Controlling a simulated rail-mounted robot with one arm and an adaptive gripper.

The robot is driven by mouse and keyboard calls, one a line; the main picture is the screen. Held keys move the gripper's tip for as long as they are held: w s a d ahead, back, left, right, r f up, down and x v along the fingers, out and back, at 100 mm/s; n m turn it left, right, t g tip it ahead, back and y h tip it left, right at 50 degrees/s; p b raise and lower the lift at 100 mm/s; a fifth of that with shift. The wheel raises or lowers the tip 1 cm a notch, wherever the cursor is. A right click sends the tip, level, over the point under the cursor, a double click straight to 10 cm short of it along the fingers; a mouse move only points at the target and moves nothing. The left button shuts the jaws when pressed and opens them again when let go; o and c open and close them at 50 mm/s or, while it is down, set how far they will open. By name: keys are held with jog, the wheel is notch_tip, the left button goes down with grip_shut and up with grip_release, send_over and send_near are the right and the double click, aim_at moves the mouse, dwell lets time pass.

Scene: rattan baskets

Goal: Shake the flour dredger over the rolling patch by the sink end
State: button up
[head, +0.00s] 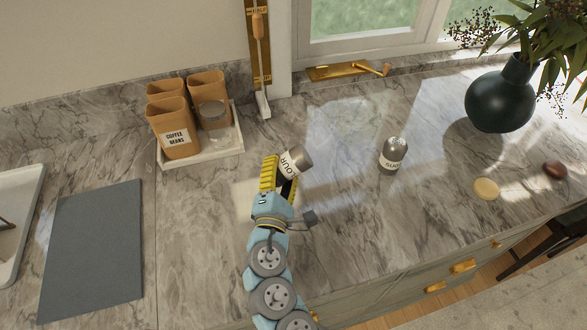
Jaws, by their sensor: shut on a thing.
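The flour dredger (298,160), a metal shaker with a white label reading "LOUR", is tilted in my gripper (283,172). My gripper has yellow-ribbed fingers and is shut on it; the arm hides part of the grip. A pale rectangular patch (242,200) lies on the marble counter just left of my gripper, partly hidden by it; it looks like the rolling patch. I cannot tell how high the dredger is above the counter. No flour can be made out.
A similar shaker (391,156) labelled "SUGAR" stands to the right. Brown canisters (175,128) sit on a white tray (203,156) behind left. A dark grey mat (93,250) and a white basin edge (30,215) are at left. A dark vase (500,101) stands far right.

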jog(key=s+a+b, duration=0.3)
jog(key=a, duration=0.6)
jog(key=s+d+p, duration=0.2)
jog(key=s+p, duration=0.3)
jog(key=w+d+p, duration=0.2)
jog(key=d, duration=0.6)
jog(key=w+d+p, duration=0.3)
jog(key=d, duration=0.5)
jog(key=shift+d, duration=0.25)
dwell(0.4)
jog(key=shift+a, duration=0.1)
